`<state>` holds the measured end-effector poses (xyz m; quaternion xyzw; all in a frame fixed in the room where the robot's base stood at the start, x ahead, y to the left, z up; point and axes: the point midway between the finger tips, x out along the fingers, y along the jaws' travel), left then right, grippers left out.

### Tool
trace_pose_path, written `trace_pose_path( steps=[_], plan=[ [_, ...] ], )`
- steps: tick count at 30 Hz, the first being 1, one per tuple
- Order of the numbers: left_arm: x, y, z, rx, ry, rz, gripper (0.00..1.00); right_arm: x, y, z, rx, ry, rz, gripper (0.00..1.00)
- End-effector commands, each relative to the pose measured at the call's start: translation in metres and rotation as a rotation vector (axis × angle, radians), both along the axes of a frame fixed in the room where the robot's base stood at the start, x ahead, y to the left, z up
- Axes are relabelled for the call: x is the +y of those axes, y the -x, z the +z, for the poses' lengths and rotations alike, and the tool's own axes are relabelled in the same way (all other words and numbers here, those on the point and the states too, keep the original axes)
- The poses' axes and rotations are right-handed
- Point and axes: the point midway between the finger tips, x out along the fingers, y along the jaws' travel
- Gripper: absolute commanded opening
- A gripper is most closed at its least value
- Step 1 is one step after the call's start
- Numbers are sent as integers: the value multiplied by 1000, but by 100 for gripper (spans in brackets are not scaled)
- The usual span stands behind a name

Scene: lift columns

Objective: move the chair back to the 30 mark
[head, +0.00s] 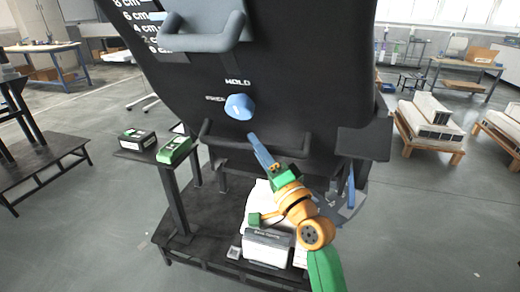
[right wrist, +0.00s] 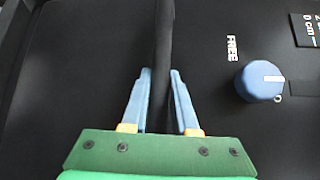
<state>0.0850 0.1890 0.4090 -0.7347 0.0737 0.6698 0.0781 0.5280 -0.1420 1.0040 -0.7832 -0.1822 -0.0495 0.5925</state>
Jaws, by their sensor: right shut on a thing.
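No chair and no 30 mark can be made out. A big black panel (head: 290,60) fills the middle of the head view, with a white cm scale (head: 140,20) at its upper left. A black bar handle (head: 222,142) runs below the knob. My right gripper (head: 252,140) is shut on this bar; in the right wrist view its blue fingers (right wrist: 161,72) lie on either side of the bar (right wrist: 163,30). My left gripper is not in view.
A grey handle (head: 203,38) is at the panel's top. A white box (head: 268,248) lies on the dark base below. Pallets (head: 430,152) stand at right; the floor between is clear.

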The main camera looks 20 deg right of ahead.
Motion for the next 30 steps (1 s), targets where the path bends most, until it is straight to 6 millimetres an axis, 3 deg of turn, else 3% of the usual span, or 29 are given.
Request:
trace_pose_path(
  steps=[3, 17, 18, 20, 30],
  plan=[
    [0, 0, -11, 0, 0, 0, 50, 3, 3, -9, -18, 13, 1, 0],
    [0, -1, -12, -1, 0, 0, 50, 5, 4, -13, -16, 21, 4, 0],
    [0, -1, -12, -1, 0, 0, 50, 5, 4, -13, -15, 21, 5, 38],
    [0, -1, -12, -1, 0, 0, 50, 4, 4, -13, -17, 21, 4, 54],
    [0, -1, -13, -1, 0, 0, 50, 2, 9, -12, -24, 20, 0, 57]
  ],
)
